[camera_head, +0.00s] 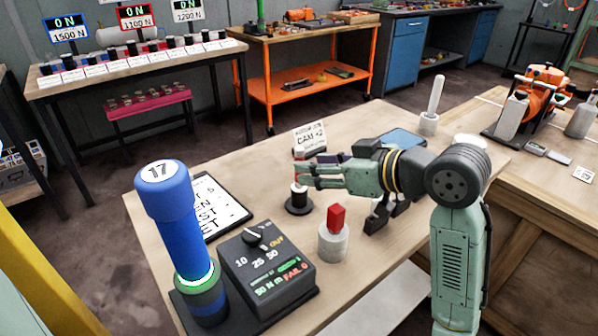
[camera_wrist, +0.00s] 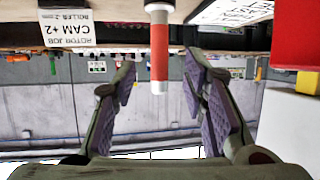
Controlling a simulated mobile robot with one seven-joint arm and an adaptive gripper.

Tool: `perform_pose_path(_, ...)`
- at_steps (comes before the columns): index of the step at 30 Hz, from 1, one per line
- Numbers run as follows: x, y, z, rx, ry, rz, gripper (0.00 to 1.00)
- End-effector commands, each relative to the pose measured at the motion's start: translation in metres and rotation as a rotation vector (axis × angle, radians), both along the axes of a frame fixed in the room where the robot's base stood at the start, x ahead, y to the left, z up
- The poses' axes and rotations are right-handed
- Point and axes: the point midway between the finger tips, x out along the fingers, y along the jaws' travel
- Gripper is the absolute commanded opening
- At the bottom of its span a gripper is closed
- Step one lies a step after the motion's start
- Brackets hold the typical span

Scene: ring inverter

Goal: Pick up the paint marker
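A slim upright marker with a red band and white ends (camera_wrist: 159,50) is in the wrist view, between the two purple-padded fingers of my gripper (camera_wrist: 161,72). The fingers are open, with visible gaps on both sides of it. I take it for the paint marker. The fingers partly hide the marker there.
A red block on a white cylinder (camera_head: 333,240) stands close in front of my gripper. A "CAM +2" card (camera_head: 310,137) stands behind it. A torque tester box (camera_head: 265,264) and blue cylinder (camera_head: 177,225) are left. A white rod on a stand (camera_head: 432,104) is behind right.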

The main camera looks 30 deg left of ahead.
Motion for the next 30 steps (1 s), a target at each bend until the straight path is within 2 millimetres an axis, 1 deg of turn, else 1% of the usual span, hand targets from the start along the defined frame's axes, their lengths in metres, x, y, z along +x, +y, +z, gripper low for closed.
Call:
perform_pose_path(6,0.004,0.030,-0.007,-0.001,0.002,0.004,0.39)
perform_pose_path(9,0.006,0.041,-0.013,-0.001,0.003,0.003,0.39)
perform_pose_path(13,0.007,0.047,-0.016,0.000,0.001,0.001,0.39)
perform_pose_path(19,0.007,0.047,-0.016,0.000,0.000,0.001,0.39)
perform_pose_path(30,0.007,0.047,-0.016,0.000,0.000,0.001,0.14)
